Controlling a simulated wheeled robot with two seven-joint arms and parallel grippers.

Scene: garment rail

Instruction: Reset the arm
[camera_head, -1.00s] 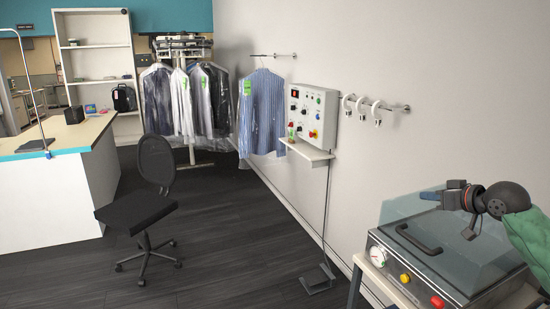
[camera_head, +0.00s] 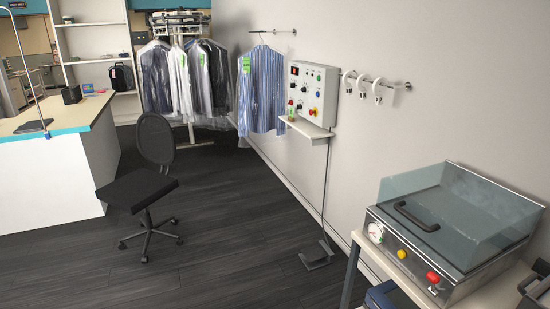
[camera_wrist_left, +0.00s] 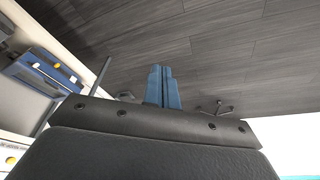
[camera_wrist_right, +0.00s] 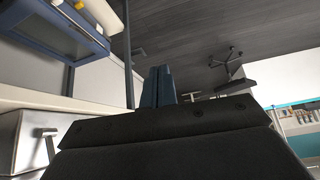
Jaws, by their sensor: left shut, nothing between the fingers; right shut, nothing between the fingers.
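Neither arm shows in the head view. My left gripper (camera_wrist_left: 163,86) shows in the left wrist view as two blue fingers side by side, pressed together and empty, with dark floor behind. My right gripper (camera_wrist_right: 158,86) shows in the right wrist view, its blue fingers also together and empty. Nothing is seen touching either gripper.
A steel machine with a clear lid (camera_head: 450,215) stands on a table at right. A blue crate (camera_head: 386,295) shows low beside it. A control box (camera_head: 311,92) and striped shirt (camera_head: 262,90) hang along the wall. An office chair (camera_head: 140,190) stands left; central floor is clear.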

